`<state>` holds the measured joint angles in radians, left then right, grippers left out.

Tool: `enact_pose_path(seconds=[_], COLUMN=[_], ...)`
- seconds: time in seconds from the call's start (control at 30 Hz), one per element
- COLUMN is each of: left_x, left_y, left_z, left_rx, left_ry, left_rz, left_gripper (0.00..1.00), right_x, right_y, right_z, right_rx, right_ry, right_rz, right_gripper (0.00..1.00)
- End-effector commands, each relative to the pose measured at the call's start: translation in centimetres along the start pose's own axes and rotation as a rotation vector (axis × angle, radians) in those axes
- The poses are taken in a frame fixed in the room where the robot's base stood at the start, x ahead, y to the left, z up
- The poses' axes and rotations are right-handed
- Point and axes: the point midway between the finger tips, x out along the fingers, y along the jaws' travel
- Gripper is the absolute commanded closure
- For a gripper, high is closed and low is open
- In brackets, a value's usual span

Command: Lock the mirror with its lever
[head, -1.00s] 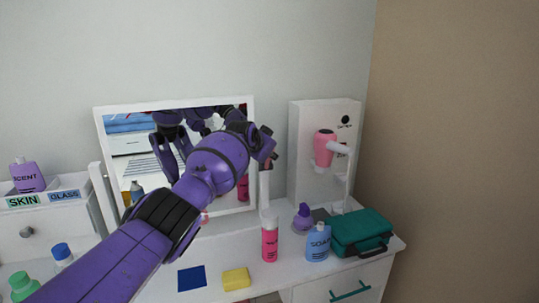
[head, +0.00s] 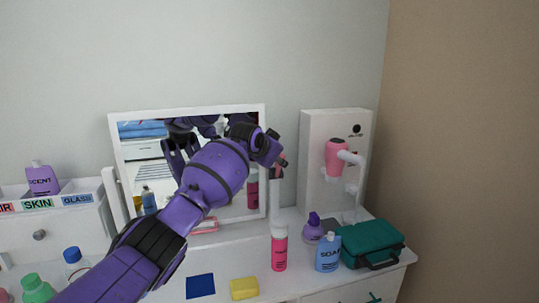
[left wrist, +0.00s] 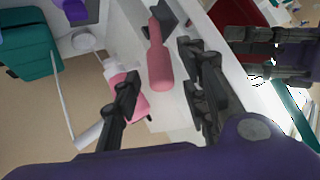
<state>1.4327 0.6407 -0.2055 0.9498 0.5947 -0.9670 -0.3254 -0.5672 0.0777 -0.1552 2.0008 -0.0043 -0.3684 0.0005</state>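The white-framed mirror (head: 187,110) stands on the white dresser, held between side posts. Its glass reflects the room and my arms. A red lever (left wrist: 158,65), thick at its near end, shows in the left wrist view. A bit of red at the mirror's right post (head: 281,163) in the head view looks like the same lever. My left gripper (head: 276,158) is at the top of that post. In the left wrist view my left gripper (left wrist: 160,88) is open, with the lever between its fingers and gaps on both sides. My right gripper shows only as possible reflections.
A pink-topped hair dryer (head: 337,157) hangs on a white stand close right of the gripper. A pink bottle (head: 280,250), a blue soap bottle (head: 328,254) and a teal case (head: 370,240) stand below.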

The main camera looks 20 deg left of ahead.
Motion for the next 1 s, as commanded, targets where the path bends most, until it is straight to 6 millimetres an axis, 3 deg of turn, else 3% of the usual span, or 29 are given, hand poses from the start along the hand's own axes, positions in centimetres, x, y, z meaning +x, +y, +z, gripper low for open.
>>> enact_pose_path(seconds=[0.2, 0.43, 1.0], left_x=[-3.7, -6.6, -7.4], left_y=[0.0, 0.0, 0.1], left_z=[0.0, 0.0, 0.0], left_rx=[0.002, 0.000, -0.001], left_ry=[0.001, 0.001, 0.000], left_rz=[-0.001, -0.001, 0.000], left_gripper=[0.60, 0.60, 0.60], right_x=[0.0, 0.0, 0.0], right_y=[0.0, 0.0, 0.0], right_z=[-0.1, -0.1, -0.1], right_rx=[0.001, 0.001, 0.001], right_ry=[0.001, 0.001, 0.002], right_rz=[0.000, 0.000, 0.000], right_gripper=[0.60, 0.60, 0.60])
